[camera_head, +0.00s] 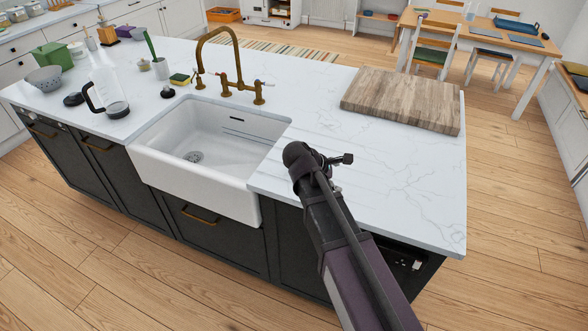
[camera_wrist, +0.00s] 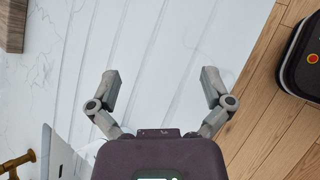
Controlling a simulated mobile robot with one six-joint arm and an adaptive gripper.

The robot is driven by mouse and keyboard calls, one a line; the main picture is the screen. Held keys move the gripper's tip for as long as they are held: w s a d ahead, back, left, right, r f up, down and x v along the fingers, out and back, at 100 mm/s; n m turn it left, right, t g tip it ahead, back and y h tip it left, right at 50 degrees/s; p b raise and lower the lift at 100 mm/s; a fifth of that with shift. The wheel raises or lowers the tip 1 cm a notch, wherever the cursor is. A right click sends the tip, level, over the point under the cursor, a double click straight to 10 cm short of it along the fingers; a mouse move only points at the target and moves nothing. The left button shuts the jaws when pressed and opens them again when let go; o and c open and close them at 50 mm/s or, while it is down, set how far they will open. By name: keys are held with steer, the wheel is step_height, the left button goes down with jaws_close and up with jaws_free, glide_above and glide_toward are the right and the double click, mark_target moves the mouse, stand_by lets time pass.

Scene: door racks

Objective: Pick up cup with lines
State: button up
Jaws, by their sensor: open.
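I cannot make out a cup with lines in either view. A small pale holder (camera_head: 160,68) with a green-handled brush stands behind the sink, too small to tell any lines on it. My gripper (camera_wrist: 160,85) is open and empty in the wrist view, its two fingers wide apart above the bare white countertop (camera_wrist: 150,50). In the head view my gripper (camera_head: 343,159) is at the end of my dark arm, over the counter to the right of the sink.
A white sink (camera_head: 195,190) with a brass faucet (camera_head: 228,75) lies left of my arm. A wooden board (camera_head: 403,98) sits at the back right. A glass jug (camera_head: 108,88), a grey colander (camera_head: 44,79) and a green pot (camera_head: 52,54) stand at the left.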

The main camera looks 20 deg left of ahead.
steer(key=a+n+t+b, duration=0.1)
steer(key=a, duration=0.2)
steer(key=a+n, duration=0.2)
steer(key=a, duration=0.1)
steer(key=s+a+f+n+t+b, duration=0.1)
steer(key=a, duration=0.2)
steer(key=shift+a+n+t+b, duration=0.3)
steer(key=shift+a+n+b, duration=0.05)
steer(key=shift+a+n, duration=0.05)
steer(key=s+a+n+t+b, duration=0.1)
steer(key=a, duration=0.2)
steer(key=s+a+n+t, duration=0.1)
steer(key=a+n, duration=0.1)
steer(key=a, duration=0.1)
steer(key=s+a+n+b, duration=0.1)
steer(key=a+n, duration=0.1)
steer(key=a, duration=0.2)
steer(key=shift+a+r+t+b, duration=0.1)
steer(key=shift+r+t+b, duration=0.1)
steer(key=shift+t+b, duration=0.2)
steer(key=shift+s+a+r+n, duration=0.15)
steer(key=shift+s+a+n, duration=0.15)
steer(key=shift+a, duration=0.1)
steer(key=b+x, duration=0.3)
steer(key=x, duration=0.4)
steer(key=shift+w+f, duration=0.25)
steer(key=shift+w, duration=0.1)
steer(key=shift+w+d+f, duration=0.1)
steer(key=shift+w+d, duration=0.15)
steer(key=shift+w, duration=0.2)
